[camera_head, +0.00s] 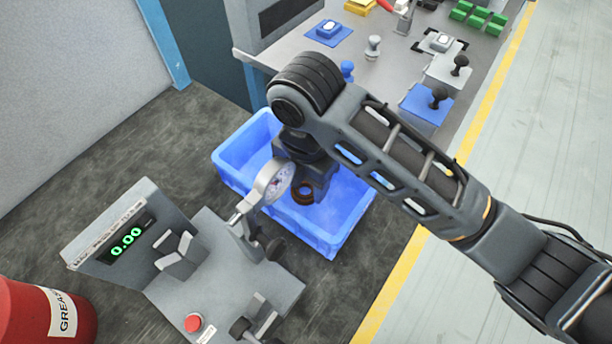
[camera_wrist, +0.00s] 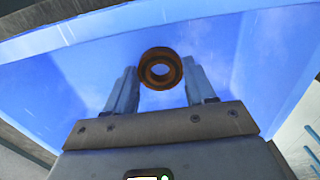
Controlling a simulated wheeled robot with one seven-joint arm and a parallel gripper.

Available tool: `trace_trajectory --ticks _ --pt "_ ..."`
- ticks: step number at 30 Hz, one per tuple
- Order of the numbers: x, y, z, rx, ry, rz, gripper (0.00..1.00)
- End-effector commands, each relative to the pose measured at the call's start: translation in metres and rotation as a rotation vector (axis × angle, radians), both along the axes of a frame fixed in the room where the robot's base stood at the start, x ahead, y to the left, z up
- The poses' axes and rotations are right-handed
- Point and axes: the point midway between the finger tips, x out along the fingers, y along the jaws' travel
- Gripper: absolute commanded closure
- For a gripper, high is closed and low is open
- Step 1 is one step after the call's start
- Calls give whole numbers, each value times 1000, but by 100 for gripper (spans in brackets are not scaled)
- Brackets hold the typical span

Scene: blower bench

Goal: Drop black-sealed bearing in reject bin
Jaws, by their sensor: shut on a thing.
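A small brown and dark ring-shaped bearing (camera_head: 303,193) is held at the fingertips of my gripper (camera_head: 307,186). In the wrist view the bearing (camera_wrist: 160,85) sits between the two finger ends, with its hole facing the camera. I cannot make out the colour of its seal. In the wrist view the blue bin interior (camera_wrist: 70,80) fills the background. My arm hides part of the bin's far side.
A grey test stand with a round dial gauge (camera_head: 275,183) and a green 0.00 display (camera_head: 127,241) is close at the bin's left front. A red grease drum (camera_head: 25,315) is at lower left. A grey bench (camera_head: 300,55) with several small parts lies behind.

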Motion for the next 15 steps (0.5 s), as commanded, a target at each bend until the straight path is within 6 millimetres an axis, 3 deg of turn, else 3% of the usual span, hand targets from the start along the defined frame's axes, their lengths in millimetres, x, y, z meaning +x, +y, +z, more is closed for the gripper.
trace_trajectory --ticks 6,7,15 --pt "0 0 0 0 0 0 75" --pt "0 0 0 0 0 0 43" --pt "0 0 0 0 0 0 17"
